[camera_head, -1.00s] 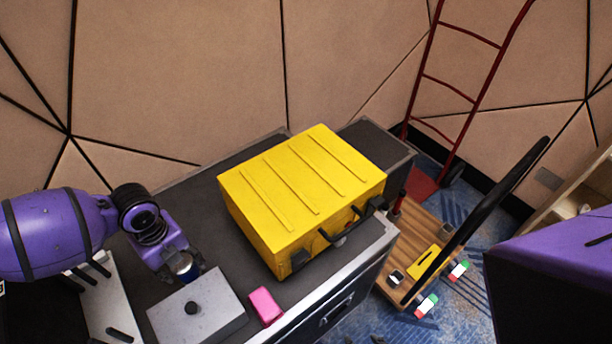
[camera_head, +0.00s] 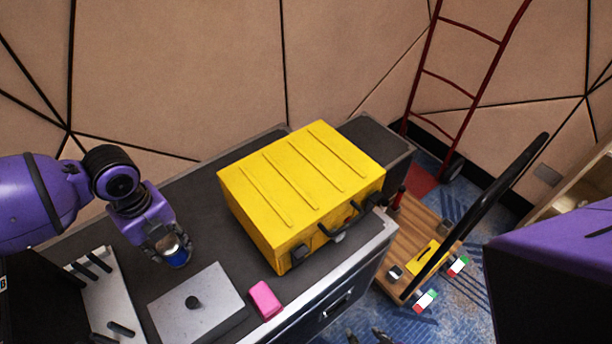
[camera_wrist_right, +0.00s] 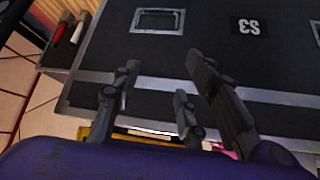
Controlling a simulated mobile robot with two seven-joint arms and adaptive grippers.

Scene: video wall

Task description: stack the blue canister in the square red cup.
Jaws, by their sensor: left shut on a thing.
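My left gripper (camera_head: 166,243) is shut on the blue canister (camera_head: 178,258), over the dark case top at the left of the head view. The fingers hide much of the canister; its blue side and pale top show. I cannot tell whether it touches the surface below. I cannot make out a square red cup in either view. My right gripper's dark fingertips (camera_head: 366,336) just show at the bottom edge of the head view. In the right wrist view the right gripper (camera_wrist_right: 164,60) is open and empty, facing a black case side.
A yellow case (camera_head: 300,190) stands on the dark case top (camera_head: 135,290). A grey plate with a knob (camera_head: 205,318) and a pink block (camera_head: 265,300) lie in front. A wooden cart (camera_head: 405,245) and red hand truck (camera_head: 450,85) stand at right.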

